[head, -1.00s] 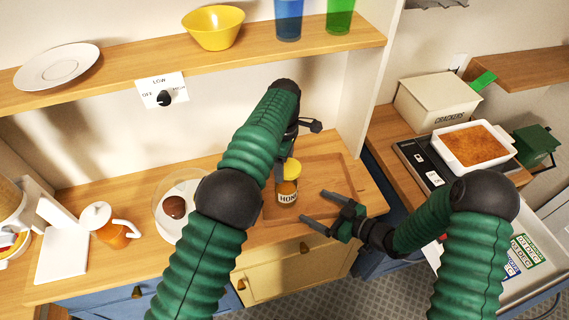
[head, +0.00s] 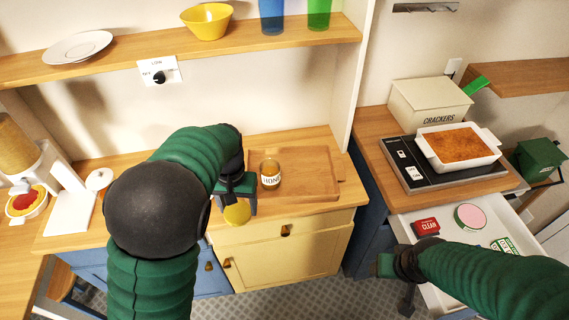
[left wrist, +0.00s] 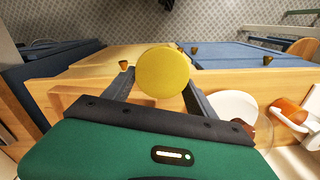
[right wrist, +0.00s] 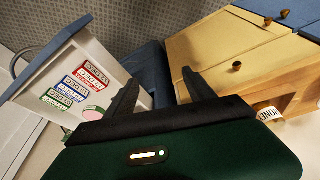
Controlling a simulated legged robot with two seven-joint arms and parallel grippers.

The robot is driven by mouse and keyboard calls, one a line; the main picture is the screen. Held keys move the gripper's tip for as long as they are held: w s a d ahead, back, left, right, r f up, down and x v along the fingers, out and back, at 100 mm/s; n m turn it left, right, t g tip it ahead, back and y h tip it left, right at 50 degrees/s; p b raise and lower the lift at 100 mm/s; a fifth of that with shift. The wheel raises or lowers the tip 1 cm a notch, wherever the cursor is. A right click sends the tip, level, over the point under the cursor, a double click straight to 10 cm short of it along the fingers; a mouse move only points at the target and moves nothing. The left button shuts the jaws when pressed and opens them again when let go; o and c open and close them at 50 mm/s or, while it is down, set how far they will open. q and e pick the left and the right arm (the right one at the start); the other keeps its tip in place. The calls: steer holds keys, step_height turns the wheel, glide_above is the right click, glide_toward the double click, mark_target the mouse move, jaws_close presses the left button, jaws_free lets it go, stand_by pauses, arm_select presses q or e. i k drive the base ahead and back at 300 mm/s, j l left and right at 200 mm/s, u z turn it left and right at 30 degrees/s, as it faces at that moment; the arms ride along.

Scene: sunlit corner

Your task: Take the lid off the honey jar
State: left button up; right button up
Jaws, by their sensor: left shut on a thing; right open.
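The honey jar (head: 270,172) stands upright and open-topped on the wooden board, with its label facing me. The yellow lid (head: 237,213) is off the jar, held by my left gripper (head: 236,203) in front of the counter's edge, to the left of the jar. In the left wrist view the round lid (left wrist: 163,72) sits between the two fingers. My right gripper (right wrist: 158,90) is open and empty. In the head view it is low on the right, near the open drawer, its fingers partly hidden. The jar's label edge (right wrist: 268,114) shows at the right of the right wrist view.
The wooden board (head: 318,180) has bare room right of the jar. An open white drawer (head: 420,214) with several boxes and a pink-topped tin (head: 470,217) juts out at right. A baking dish (head: 460,147) sits on a black appliance. A shelf (head: 320,30) overhangs the counter.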

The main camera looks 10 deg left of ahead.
mark_target(269, 170)
steer(key=i+j+z, duration=0.1)
steer(key=j+z, duration=0.15)
steer(key=z, duration=0.2)
steer(key=j+z, duration=0.25)
steer(key=z, duration=0.2)
steer(key=j+z, duration=0.3)
steer(key=z, duration=0.15)
steer(key=j, duration=0.55)
